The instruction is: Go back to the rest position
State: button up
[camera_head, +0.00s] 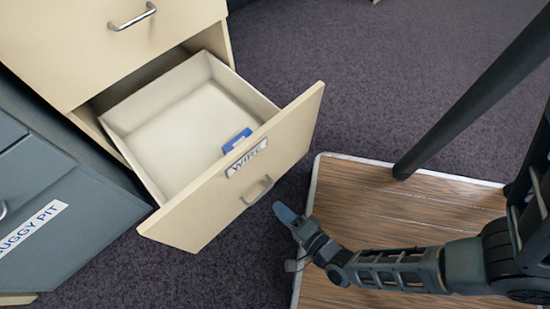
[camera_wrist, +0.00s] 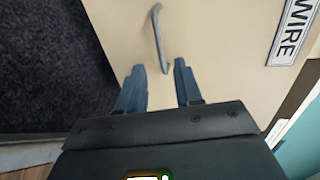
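My gripper (camera_head: 286,214) is in front of the open drawer, a little apart from its front handle in the head view. In the wrist view my gripper (camera_wrist: 157,75) has its two blue-grey fingers spread with nothing between them. The drawer handle (camera_wrist: 158,38) lies beyond the fingertips. The cream drawer (camera_head: 285,140), labelled WIRE, is pulled out of its cabinet. A small blue object (camera_head: 237,140) lies inside it against the front wall. The drawer handle (camera_head: 258,191) shows below the label.
A closed drawer with a handle (camera_head: 133,18) is above. A dark grey cabinet (camera_head: 70,230) labelled BUGGY PIT stands at the left. A wood-topped surface (camera_head: 360,205) lies under my arm, with a dark post (camera_head: 470,95) rising nearby. Dark carpet (camera_head: 320,50) is clear behind the drawer.

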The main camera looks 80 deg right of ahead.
jog(key=shift+s+a, duration=0.15)
jog(key=shift+s, duration=0.05)
dwell(0.5)
